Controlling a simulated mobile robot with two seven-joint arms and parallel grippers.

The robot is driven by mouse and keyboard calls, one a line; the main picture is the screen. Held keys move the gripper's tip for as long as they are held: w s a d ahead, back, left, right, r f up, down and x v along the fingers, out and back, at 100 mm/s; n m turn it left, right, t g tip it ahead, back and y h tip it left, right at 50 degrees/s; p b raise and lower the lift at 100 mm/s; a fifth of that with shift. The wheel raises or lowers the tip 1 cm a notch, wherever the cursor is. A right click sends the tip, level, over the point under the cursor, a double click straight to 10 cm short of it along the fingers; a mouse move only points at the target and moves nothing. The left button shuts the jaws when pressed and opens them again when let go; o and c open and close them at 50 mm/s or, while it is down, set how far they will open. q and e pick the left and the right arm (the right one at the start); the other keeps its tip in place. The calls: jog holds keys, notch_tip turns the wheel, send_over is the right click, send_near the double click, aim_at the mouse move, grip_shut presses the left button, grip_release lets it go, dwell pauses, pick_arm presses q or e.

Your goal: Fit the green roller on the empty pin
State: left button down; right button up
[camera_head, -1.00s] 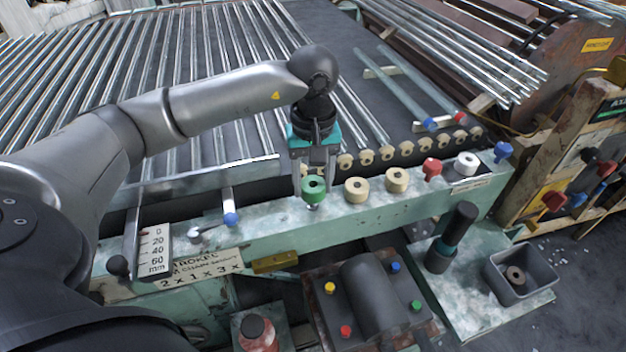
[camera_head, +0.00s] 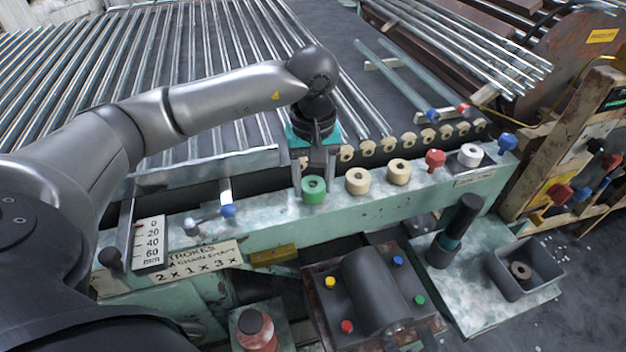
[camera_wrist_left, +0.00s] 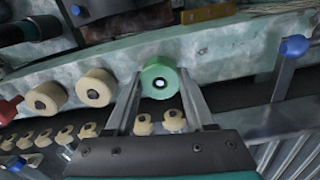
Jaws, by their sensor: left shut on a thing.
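The green roller (camera_head: 313,191) is upright on the pale green rail, at the left end of a row with two cream rollers. In the left wrist view the green roller (camera_wrist_left: 159,79) shows a bright pin tip inside its hole. No pin shows beneath it in the head view, and it looks seated around the pin. My left gripper (camera_head: 314,182) points down from above, its two fingers on either side of the green roller, shut on it. In the wrist view the fingers (camera_wrist_left: 160,92) reach to its sides. My right gripper is not in view.
A blue-tipped lever (camera_head: 228,210) stands left. A grey bin (camera_head: 528,284) holds a ring. Metal tubes lie behind the rail.

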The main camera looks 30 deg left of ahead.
pick_arm(q)
jog(key=shift+f, duration=0.25)
jog(key=shift+c, duration=0.9)
grip_release()
notch_tip(320, 180, up, 15)
jog(key=p, duration=0.2)
jog(key=shift+r, duration=0.15)
